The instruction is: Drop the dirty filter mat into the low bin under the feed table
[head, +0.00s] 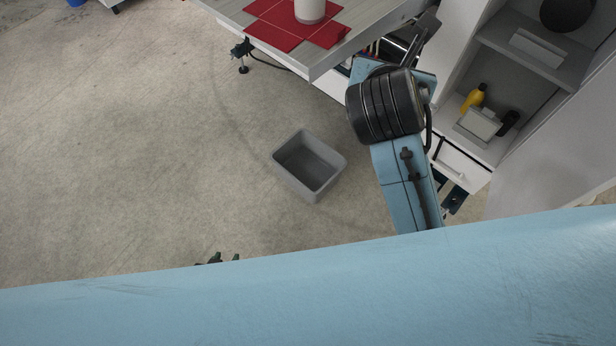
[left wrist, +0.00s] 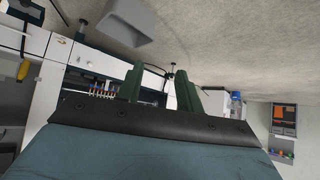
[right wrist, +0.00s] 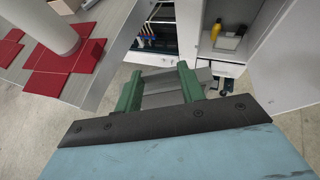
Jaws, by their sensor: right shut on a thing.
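The low grey bin (head: 294,181) stands empty on the floor, off the near corner of the feed table (head: 345,52). It also shows at the top of the left wrist view (left wrist: 108,32). My right gripper (right wrist: 160,85) is shut on a grey flat piece (right wrist: 161,88), which appears to be the filter mat; it lies between the green fingers. In the head view my right arm largely hides this gripper, right of the bin. My left gripper (left wrist: 160,82) is open and empty. Its green fingertips (head: 216,259) just show over my blue arm in the head view.
A white cylinder (head: 310,10) stands on red sheets (head: 275,32) on the table. A shelf cabinet at right holds a yellow bottle (head: 474,97) and a grey box (head: 478,124). The floor left of the bin is clear.

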